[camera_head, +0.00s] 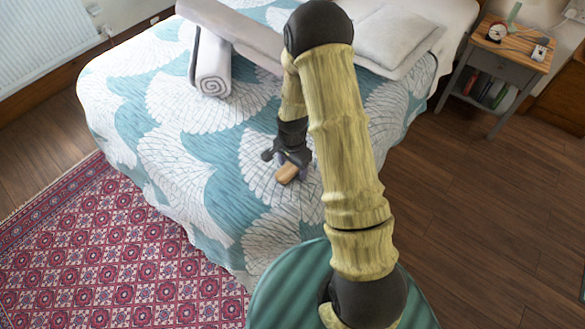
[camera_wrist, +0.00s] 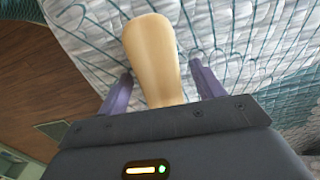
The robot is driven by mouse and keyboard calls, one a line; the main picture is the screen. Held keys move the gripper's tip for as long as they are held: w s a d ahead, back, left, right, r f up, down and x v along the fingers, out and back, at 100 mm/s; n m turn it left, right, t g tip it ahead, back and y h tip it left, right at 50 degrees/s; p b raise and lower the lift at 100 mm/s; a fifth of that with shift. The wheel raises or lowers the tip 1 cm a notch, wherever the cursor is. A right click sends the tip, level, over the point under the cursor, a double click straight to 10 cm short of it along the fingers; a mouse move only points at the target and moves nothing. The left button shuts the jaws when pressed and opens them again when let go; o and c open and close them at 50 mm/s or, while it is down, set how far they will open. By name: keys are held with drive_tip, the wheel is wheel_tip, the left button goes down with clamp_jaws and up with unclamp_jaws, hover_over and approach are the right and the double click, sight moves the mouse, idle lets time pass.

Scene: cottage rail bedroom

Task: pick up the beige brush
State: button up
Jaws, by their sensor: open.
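The beige brush (camera_wrist: 152,50) lies on the teal and white patterned bedspread. In the wrist view it is a smooth, rounded piece, wide at the far end and narrowing toward my gripper (camera_wrist: 161,86). My gripper is open, with one finger on each side of the brush and a visible gap on both sides. The near end of the brush is hidden behind the gripper body. In the head view, the brush (camera_head: 288,173) shows as a small tan piece just below my gripper (camera_head: 283,162), near the middle of the bed.
The bed (camera_head: 180,170) has a rolled towel (camera_head: 211,65) and pillows (camera_head: 398,38) at the back. A nightstand (camera_head: 498,52) with a clock (camera_head: 497,31) stands at the back right. A red patterned rug (camera_head: 120,255) lies at the left. The bedspread around the brush is clear.

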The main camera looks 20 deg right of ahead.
sight(292, 165)
drive_tip(key=c, duration=1.1)
drive_tip(key=shift+r, duration=0.1)
wheel_tip(292, 165, up, 10)
drive_tip(key=shift+f+p, duration=0.1)
drive_tip(key=shift+p, duration=0.2)
